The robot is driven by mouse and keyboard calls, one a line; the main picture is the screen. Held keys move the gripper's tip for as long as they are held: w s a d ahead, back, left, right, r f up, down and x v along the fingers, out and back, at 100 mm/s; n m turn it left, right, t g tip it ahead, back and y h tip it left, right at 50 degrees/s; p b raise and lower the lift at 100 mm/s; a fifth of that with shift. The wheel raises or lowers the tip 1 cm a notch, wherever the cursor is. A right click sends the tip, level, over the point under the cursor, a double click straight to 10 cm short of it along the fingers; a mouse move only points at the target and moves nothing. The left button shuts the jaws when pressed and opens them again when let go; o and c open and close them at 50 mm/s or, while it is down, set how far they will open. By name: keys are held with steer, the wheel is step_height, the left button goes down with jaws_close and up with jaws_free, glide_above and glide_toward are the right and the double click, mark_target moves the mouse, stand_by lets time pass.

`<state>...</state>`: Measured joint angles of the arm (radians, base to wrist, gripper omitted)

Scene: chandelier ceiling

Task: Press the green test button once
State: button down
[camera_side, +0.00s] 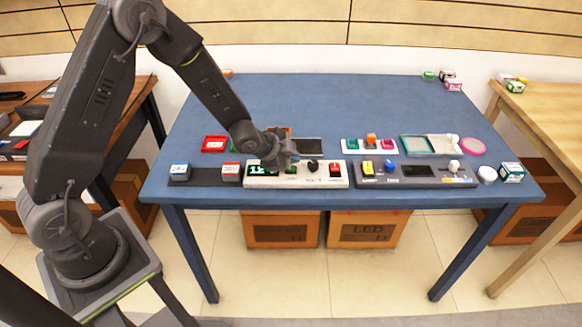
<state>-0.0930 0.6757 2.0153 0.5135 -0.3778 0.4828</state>
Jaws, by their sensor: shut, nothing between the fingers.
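A white instrument panel (296,182) lies near the front edge of the blue table. It has a dark display with green digits (262,168), a black knob (313,166) and a red switch (335,169). A small green part (291,169), which looks like the green button, shows between the display and the knob. My gripper (290,161) is shut and empty, just over the panel beside this green part. The gripper partly covers the area, so I cannot tell whether it touches the button.
A dark grey panel (415,182) stands right of the white one; a dark strip with a blue-white block (180,169) and a red-white block (231,170) is at left. A red tray (214,144) and a teal tray (416,145) lie behind. The table's rear is mostly clear.

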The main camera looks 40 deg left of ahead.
steer(key=shift+f, duration=0.1)
stand_by(0.7)
steer(key=shift+f, duration=0.35)
steer(key=shift+f, duration=0.5)
stand_by(0.7)
stand_by(0.3)
steer(key=shift+r, duration=0.95)
steer(key=shift+r, duration=2.5)
